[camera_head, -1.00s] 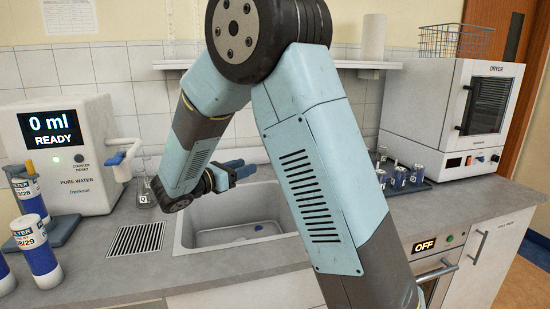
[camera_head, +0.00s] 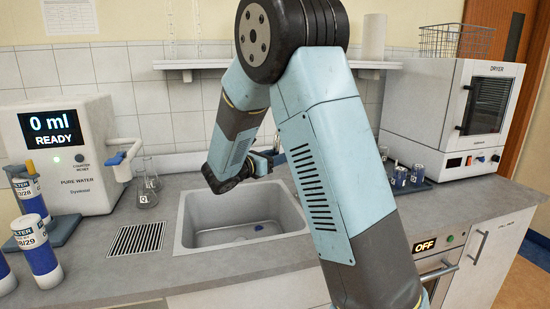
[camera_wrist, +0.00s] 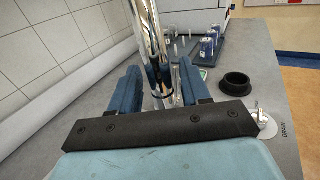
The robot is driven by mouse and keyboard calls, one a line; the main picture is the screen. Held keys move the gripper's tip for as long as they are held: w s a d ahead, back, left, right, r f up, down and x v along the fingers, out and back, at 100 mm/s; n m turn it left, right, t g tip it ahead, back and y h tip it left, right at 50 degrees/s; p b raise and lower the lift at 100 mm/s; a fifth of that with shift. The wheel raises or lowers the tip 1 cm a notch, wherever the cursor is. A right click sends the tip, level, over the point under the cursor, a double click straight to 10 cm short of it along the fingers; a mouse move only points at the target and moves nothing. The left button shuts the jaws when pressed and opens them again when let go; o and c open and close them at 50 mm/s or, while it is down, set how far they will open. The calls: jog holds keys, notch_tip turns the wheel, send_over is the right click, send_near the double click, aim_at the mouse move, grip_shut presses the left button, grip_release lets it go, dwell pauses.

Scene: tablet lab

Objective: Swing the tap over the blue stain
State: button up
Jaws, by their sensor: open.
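The chrome tap (camera_wrist: 155,48) stands upright in the wrist view. Its lower part is between the two blue fingers of my gripper (camera_wrist: 158,88). The fingers are open, one on each side of the tap; I cannot tell whether either touches it. In the head view my gripper (camera_head: 268,160) is at the sink's back right, partly hidden by my arm, and the tap is not clearly visible there. The blue stain (camera_head: 258,228) is a small dark blue spot on the floor of the grey sink (camera_head: 190,222), right of its middle.
The water dispenser (camera_head: 70,150) and glass flasks (camera_head: 147,185) stand left of the sink. A tray of small blue-marked vessels (camera_head: 402,176) and the dryer (camera_head: 445,115) are to the right. A black ring (camera_wrist: 238,82) and a drain control (camera_wrist: 265,125) show in the wrist view.

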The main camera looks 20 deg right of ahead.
jog(key=shift+d, duration=0.1)
jog(key=shift+c, duration=0.4)
grip_shut()
jog(key=shift+w, duration=0.1)
